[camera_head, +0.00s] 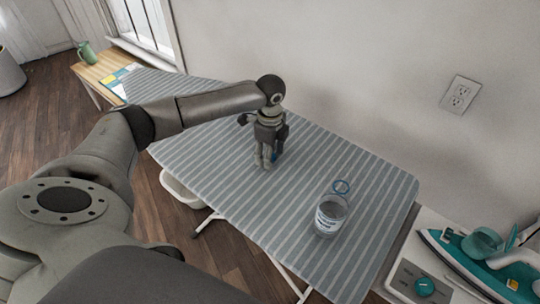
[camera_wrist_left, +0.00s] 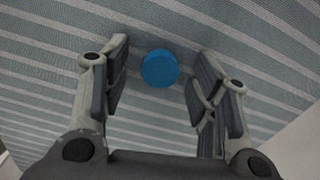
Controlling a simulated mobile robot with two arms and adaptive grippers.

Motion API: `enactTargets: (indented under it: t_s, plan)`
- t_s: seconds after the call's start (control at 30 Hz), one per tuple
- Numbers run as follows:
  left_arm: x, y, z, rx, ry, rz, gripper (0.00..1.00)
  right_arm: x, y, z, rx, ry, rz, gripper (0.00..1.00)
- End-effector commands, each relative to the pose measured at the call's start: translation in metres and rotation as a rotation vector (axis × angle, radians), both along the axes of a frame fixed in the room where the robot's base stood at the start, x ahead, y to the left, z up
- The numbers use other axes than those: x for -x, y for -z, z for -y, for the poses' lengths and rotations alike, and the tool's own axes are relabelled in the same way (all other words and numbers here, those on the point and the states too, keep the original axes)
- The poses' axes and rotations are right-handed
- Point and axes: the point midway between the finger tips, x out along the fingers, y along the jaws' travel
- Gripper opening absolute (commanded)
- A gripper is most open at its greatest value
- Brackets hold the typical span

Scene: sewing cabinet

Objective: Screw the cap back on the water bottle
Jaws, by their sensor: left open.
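The blue cap (camera_wrist_left: 160,68) lies on the striped board. In the left wrist view it sits between the open fingers of my left gripper (camera_wrist_left: 157,85), with a gap on both sides. My right gripper is in neither view.
The striped ironing board (camera_head: 205,180) has free room between my left gripper and the bottle. A teal iron (camera_head: 478,262) stands on a unit at the lower right. A wall runs close behind the board. A green pitcher (camera_head: 87,52) stands on a wooden table far left.

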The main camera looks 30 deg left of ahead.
Motion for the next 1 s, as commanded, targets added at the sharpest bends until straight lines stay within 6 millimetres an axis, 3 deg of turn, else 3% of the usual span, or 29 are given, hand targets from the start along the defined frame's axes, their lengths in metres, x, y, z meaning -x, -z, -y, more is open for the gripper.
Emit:
enactTargets:
  t_s: [0.1, 0.37, 0.77, 1.0]
  plan:
    - [0.000, 0.000, 0.000, 0.000, 0.000, 0.000, 0.52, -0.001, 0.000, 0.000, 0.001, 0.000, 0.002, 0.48]
    - [0.000, -0.001, 0.000, 0.001, 0.000, 0.000, 0.21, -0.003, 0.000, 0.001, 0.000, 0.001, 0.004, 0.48]
    - [0.000, -0.002, 0.000, 0.001, 0.001, 0.001, 0.20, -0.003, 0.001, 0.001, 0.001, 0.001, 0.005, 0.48]
    - [-0.001, -0.022, 0.001, 0.002, 0.002, 0.004, 0.20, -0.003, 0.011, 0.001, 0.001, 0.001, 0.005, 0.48]
